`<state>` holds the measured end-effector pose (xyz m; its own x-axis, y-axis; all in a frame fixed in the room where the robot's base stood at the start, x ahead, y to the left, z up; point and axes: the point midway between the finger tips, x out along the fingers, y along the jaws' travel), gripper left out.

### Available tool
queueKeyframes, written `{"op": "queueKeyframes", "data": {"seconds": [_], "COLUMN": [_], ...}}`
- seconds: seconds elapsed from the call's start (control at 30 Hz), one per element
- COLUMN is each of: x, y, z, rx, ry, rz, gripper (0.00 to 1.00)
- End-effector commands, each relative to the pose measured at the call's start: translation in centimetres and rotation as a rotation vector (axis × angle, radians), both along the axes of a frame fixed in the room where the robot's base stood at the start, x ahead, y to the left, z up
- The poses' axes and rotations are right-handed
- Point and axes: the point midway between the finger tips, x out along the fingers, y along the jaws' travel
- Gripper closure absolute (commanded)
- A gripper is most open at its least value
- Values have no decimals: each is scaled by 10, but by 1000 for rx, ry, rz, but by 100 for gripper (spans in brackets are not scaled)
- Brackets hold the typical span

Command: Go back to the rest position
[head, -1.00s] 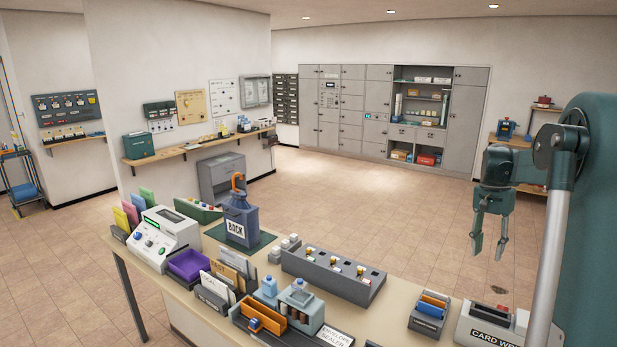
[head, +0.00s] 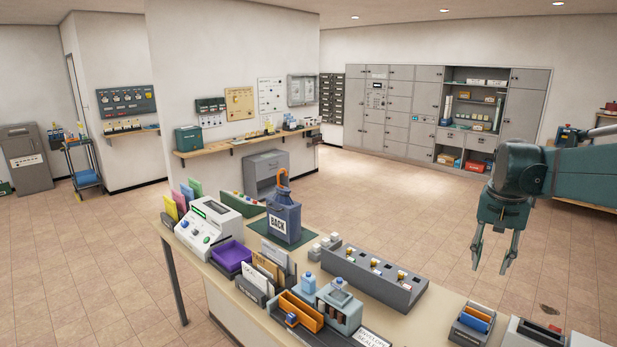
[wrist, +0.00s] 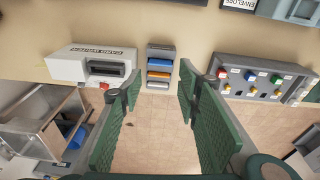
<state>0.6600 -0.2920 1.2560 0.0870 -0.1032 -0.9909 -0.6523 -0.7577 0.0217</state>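My gripper (head: 492,255) hangs at the right of the head view, fingers pointing down. Its fingers are apart with nothing between them.
The card writer (wrist: 92,67) shows in the wrist view.

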Motion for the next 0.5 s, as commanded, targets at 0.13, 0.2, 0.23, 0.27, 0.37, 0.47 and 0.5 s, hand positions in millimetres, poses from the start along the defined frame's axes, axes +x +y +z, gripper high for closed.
{"op": "queueKeyframes", "data": {"seconds": [0.13,0.2,0.23,0.27,0.37,0.47,0.5], "x": [-14,-21,-24,-27,-37,-47,-51], "y": [32,46,52,57,76,94,101], "z": [2,2,3,3,2,1,0], "rx": [-12,-18,-20,-23,-31,-40,-43], "ry": [-35,-50,-58,-65,-88,-111,-121], "rz": [57,85,96,107,145,182,196], "gripper": [67,67,67,67,67,67,67]}}
